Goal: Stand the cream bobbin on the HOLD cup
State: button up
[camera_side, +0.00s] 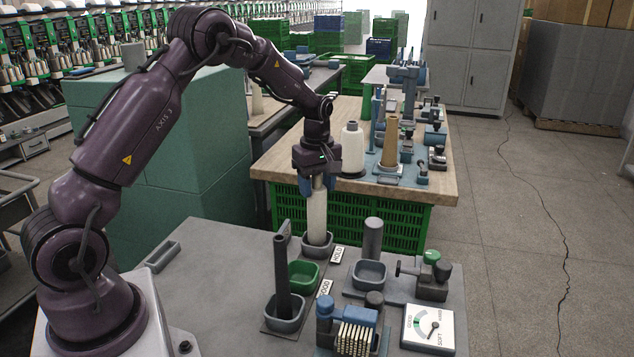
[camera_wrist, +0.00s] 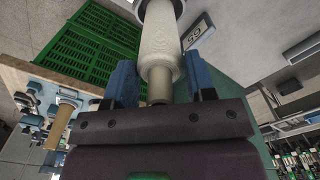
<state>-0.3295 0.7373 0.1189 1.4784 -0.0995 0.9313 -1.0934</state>
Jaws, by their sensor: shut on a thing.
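The cream bobbin (camera_side: 317,216) is upright in my gripper (camera_side: 318,183), which is shut on its upper part. Its lower end is at the grey HOLD cup (camera_side: 318,250), inside the rim as seen from the side. I cannot tell whether it rests on the cup's floor. The HOLD label (camera_side: 337,254) is at the cup's right. In the wrist view the bobbin (camera_wrist: 158,48) stretches away between the blue fingers of my gripper (camera_wrist: 160,88), and its far end meets the grey cup at the top edge.
A green cup (camera_side: 304,275) and a grey cup with a tall dark post (camera_side: 283,285) stand in front. Right of these are a grey tray (camera_side: 369,275), a grey cylinder (camera_side: 373,238) and a dial (camera_side: 428,326). A wooden table (camera_side: 285,165) with cones is behind.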

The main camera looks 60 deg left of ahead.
jog(key=shift+f, duration=0.2)
jog(key=shift+f, duration=0.3)
dwell(0.4)
jog(key=o, duration=1)
jog(key=shift+c, duration=0.2)
notch_tip(320, 180, up, 13)
